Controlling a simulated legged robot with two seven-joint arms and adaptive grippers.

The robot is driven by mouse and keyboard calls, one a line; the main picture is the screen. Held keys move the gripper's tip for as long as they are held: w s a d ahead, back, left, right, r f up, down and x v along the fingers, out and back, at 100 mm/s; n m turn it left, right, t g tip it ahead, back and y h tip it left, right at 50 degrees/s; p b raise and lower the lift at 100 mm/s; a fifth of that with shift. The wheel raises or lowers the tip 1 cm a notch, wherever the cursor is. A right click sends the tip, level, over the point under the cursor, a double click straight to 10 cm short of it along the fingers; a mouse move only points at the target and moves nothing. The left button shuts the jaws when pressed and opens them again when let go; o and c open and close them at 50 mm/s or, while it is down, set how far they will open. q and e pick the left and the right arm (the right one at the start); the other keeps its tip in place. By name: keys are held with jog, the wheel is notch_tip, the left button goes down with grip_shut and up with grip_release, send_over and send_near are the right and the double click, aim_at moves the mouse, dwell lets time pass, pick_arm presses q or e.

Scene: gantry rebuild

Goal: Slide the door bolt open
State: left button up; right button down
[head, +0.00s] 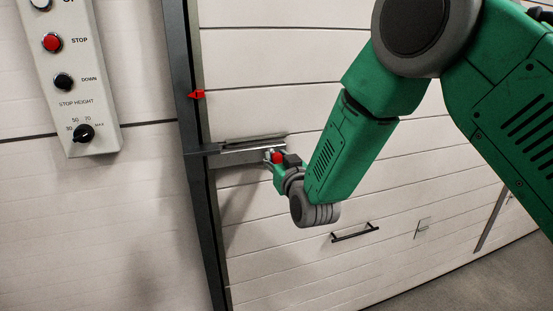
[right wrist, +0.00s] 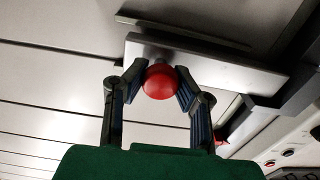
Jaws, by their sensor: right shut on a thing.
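The door bolt (head: 240,150) is a grey metal bar at the door's left edge, reaching to the dark door frame post. Its red round knob (head: 277,158) sits at the bar's right part. In the right wrist view the red knob (right wrist: 161,82) is between the two fingers of my right gripper (right wrist: 160,84), in front of the bolt's grey plate (right wrist: 200,66). My right gripper (head: 274,160) is shut on the knob. The bolt's left end meets the dark post (head: 196,130). My left gripper is not in view.
A control panel (head: 76,75) with knobs and buttons is on the wall at the left. A red marker (head: 197,95) is on the post above the bolt. A black handle (head: 355,232) is lower on the pale panelled door (head: 260,70). Floor shows at bottom right.

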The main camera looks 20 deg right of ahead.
jog(key=d, duration=0.5)
jog(key=shift+w+d, duration=0.1)
jog(key=shift+d, duration=0.25)
jog(key=c, duration=1.2)
grip_release()
jog(key=shift+d, duration=0.1)
jog(key=s, duration=1.2)
jog(key=shift+d+f, duration=0.1)
jog(key=shift+d, duration=0.15)
